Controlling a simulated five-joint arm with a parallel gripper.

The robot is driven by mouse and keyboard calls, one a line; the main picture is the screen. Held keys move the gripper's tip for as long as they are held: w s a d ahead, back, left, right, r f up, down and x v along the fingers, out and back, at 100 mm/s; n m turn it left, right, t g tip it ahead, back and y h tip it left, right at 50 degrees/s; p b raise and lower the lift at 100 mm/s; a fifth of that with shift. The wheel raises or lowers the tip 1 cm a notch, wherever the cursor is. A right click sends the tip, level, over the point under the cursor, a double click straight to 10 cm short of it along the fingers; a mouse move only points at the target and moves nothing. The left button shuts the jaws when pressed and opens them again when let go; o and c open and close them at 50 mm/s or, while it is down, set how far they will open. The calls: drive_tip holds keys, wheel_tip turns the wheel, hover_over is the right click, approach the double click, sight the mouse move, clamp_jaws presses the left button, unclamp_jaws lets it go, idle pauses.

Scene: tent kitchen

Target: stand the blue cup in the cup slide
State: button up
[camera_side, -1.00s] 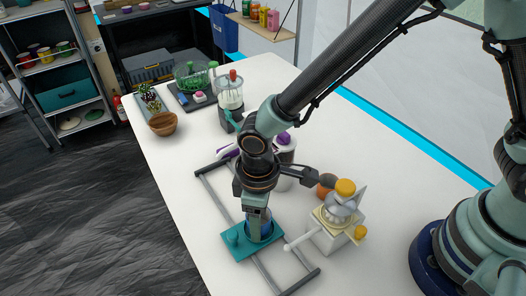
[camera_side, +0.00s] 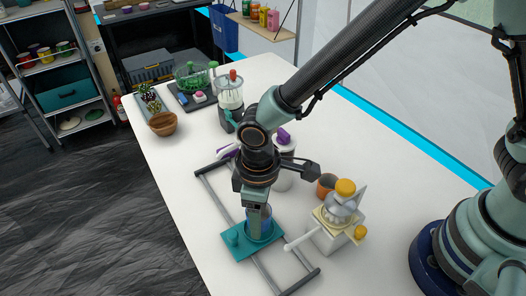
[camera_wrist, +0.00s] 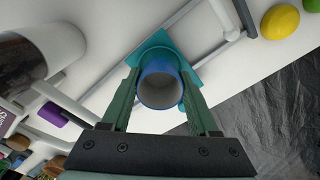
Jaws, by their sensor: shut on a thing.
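The blue cup (camera_side: 267,225) is between the fingers of my gripper (camera_side: 258,232), low over the teal carriage of the cup slide (camera_side: 239,250). In the wrist view I look into the open mouth of the cup (camera_wrist: 160,88), with a green finger on each side and the teal plate (camera_wrist: 157,40) around and beyond it. My gripper is shut on the cup. The cup looks upright. Its bottom is hidden by the finger and the carriage, so I cannot tell whether it touches the plate. The carriage sits on two grey rails (camera_side: 219,201).
A cream juicer-like device (camera_side: 332,232) with a white handle and yellow knobs stands close on the right. An orange-brown cup (camera_side: 326,186) and a white canister with a purple top (camera_side: 285,165) stand behind. A blender (camera_side: 230,103) and wooden bowl (camera_side: 162,124) are farther back.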

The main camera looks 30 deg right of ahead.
drive_tip(key=shift+f, duration=0.8)
idle(0.4)
drive_tip(key=shift+r, duration=0.45)
drive_tip(key=shift+r, duration=0.35)
drive_tip(key=shift+f, duration=0.75)
idle(0.8)
drive_tip(key=o, duration=0.7)
wheel_tip(320, 180, up, 11)
idle(1.0)
